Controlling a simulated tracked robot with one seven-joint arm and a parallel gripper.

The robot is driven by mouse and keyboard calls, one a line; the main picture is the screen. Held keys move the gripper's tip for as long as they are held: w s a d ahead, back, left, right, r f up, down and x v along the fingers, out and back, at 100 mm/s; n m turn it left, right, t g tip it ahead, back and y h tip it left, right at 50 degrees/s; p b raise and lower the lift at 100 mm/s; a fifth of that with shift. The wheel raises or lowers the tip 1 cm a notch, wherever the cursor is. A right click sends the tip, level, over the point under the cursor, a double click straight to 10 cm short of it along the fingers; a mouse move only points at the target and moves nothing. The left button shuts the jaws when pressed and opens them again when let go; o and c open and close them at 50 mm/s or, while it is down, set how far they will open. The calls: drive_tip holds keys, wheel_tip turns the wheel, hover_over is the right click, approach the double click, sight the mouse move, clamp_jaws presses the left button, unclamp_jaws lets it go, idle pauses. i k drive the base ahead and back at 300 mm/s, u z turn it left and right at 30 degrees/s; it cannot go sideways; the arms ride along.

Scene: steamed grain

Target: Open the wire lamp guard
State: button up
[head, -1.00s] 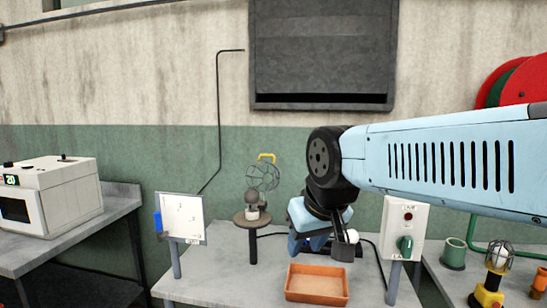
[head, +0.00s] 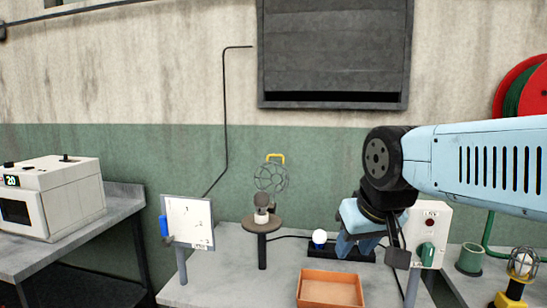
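The wire lamp guard (head: 270,177), a round dark wire cage with a yellow handle (head: 276,158), stands raised above and behind a grey lamp (head: 262,203). The lamp sits on a round brown-topped stand (head: 247,222). The guard looks tipped up, clear of the lamp. My gripper (head: 345,248) points down well to the right of the stand, apart from the guard and lamp. Its fingertips are small and partly overlapped, so whether it is open or shut does not show.
A white bulb (head: 319,236) sits on a dark base (head: 352,254) beside my gripper. An orange tray (head: 310,299) is in front. A white switch box (head: 430,222) with a green knob is at right, a white board (head: 188,215) at left. Open air surrounds the guard.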

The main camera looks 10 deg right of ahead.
sight(274, 171)
drive_tip(key=z, duration=0.05)
drive_tip(key=i, duration=0.95)
drive_tip(key=u, duration=0.05)
